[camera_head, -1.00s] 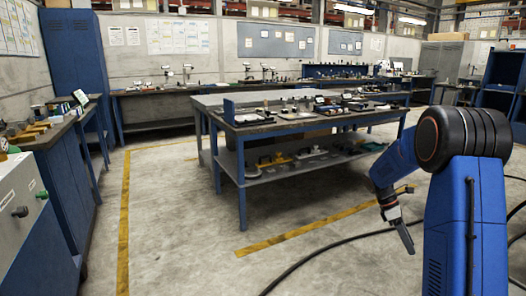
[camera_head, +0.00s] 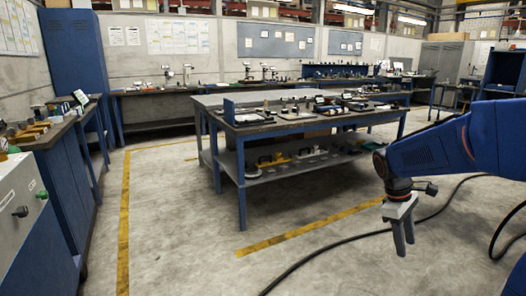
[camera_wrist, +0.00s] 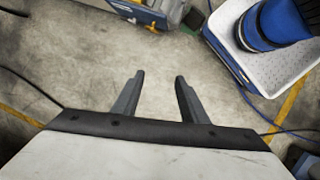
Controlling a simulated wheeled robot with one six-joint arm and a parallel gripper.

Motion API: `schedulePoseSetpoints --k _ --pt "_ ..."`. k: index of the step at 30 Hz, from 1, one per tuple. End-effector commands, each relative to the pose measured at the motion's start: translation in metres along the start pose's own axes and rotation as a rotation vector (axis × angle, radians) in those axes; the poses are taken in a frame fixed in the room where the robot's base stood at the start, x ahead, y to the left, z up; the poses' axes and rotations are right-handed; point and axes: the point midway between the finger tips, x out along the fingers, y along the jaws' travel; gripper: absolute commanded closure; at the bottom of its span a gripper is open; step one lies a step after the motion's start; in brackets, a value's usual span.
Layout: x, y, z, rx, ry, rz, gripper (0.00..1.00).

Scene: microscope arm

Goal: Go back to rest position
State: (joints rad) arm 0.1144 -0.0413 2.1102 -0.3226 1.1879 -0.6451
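My gripper (camera_head: 403,238) hangs pointing down at the right of the head view, above the bare concrete floor. It holds nothing. In the wrist view its two grey fingers (camera_wrist: 158,85) stand apart with only floor between them. My blue arm reaches in from the right edge of the head view, with its forearm roughly level.
A blue-legged workbench (camera_head: 242,205) with tools and parts on two levels stands in the middle. A grey-and-blue cabinet (camera_head: 22,190) and side benches line the left. A black cable (camera_head: 330,250) crosses the floor near yellow lines (camera_head: 124,220). Open floor lies in front.

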Motion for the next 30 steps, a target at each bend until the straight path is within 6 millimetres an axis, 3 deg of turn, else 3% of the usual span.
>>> schedulePoseSetpoints --k 14,30 --pt "-0.031 -0.077 0.036 0.229 0.191 0.023 0.6" --pt "-0.04 -0.16 0.073 0.482 0.413 -0.008 0.6"
